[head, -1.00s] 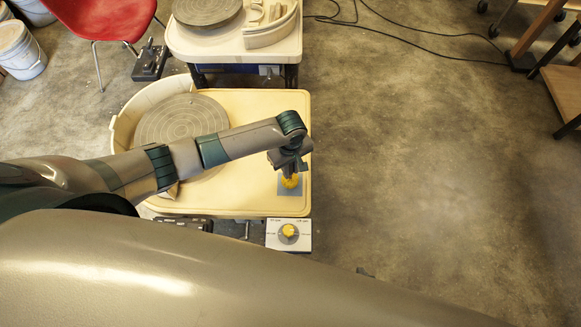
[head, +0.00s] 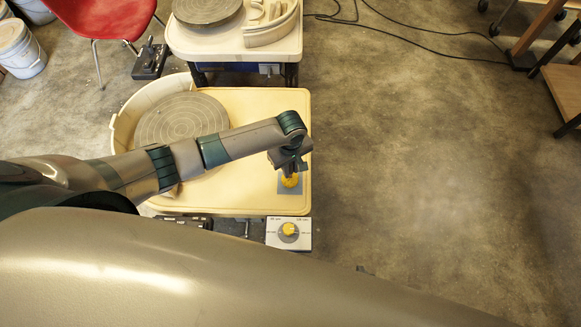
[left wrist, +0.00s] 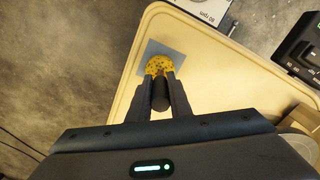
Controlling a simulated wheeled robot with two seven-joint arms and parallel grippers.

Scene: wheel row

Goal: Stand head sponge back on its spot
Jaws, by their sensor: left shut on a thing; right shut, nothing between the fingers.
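The head sponge (head: 291,181) is yellow with dark specks, and it also shows in the left wrist view (left wrist: 159,64) with a dark handle (left wrist: 160,95). My left gripper (head: 289,168) points down and is shut on the sponge; its two fingers show on either side of it in the left wrist view (left wrist: 160,78). The sponge is over the grey square spot (head: 285,191) at the tray's near right corner, and the square shows around it in the left wrist view (left wrist: 180,57). I cannot tell whether the sponge touches the square. My right gripper is not in view.
The cream wheel table (head: 250,120) carries a round grey wheel head (head: 178,120) at its left. A control box with a yellow knob (head: 289,230) sits at its near edge, beside a black pedal (head: 184,222). A second wheel stands behind.

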